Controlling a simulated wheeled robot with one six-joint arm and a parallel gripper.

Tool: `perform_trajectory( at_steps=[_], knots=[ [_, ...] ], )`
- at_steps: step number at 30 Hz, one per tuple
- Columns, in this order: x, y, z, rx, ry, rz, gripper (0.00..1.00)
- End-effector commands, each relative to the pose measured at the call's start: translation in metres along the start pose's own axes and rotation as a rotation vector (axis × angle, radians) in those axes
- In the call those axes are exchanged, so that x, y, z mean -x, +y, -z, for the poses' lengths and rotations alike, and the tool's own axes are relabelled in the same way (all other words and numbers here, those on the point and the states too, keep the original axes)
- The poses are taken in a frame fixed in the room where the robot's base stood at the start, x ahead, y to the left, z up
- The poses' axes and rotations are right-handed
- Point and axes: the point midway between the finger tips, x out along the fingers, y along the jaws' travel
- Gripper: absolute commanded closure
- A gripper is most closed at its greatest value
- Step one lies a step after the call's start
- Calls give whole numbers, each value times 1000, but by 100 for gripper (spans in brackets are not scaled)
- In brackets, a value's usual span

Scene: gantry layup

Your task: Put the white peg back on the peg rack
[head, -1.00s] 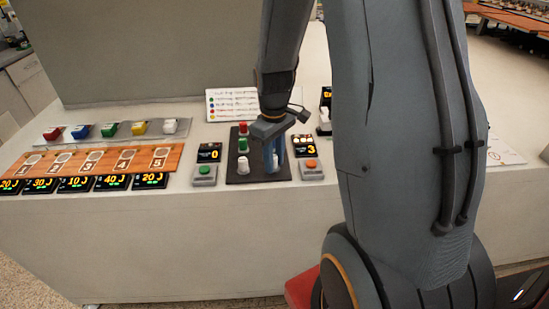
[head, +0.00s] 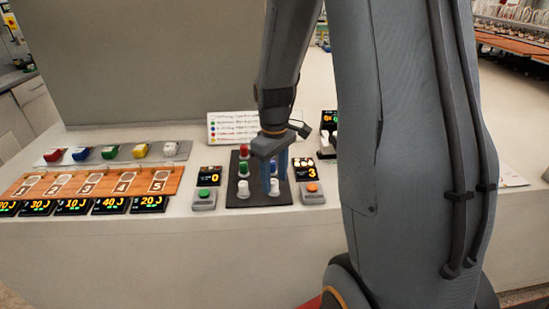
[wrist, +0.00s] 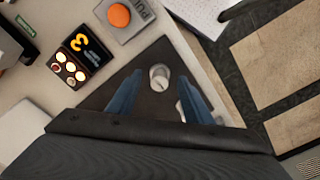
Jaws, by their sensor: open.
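A dark plate (head: 258,199), which looks like the peg rack, lies on the white bench with several pegs upright on it. A red peg (head: 244,151) and a green peg (head: 243,168) stand in its left column, with a white peg (head: 243,188) in front of them. Another white peg (head: 274,187) stands at the front right, under my gripper (head: 275,178). My gripper is open, pointing down. In the wrist view, a white peg (wrist: 159,77) shows between its blue fingertips, with no clear contact. A further pale thing beside the right finger is partly hidden.
A green button (head: 204,193) stands left of the plate and an orange button (head: 312,187) right of it, with displays behind. An orange numbered board (head: 98,184) and coloured blocks lie farther left. A sign (head: 226,125) stands behind.

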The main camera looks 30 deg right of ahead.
Motion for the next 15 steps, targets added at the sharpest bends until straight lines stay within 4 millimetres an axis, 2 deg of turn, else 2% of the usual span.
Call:
perform_trajectory(
  at_steps=[9, 15],
  knots=[
    [58, 1, 2, -1, 5, -3, 54],
    [86, 1, 1, 0, 3, -2, 54]
  ],
)
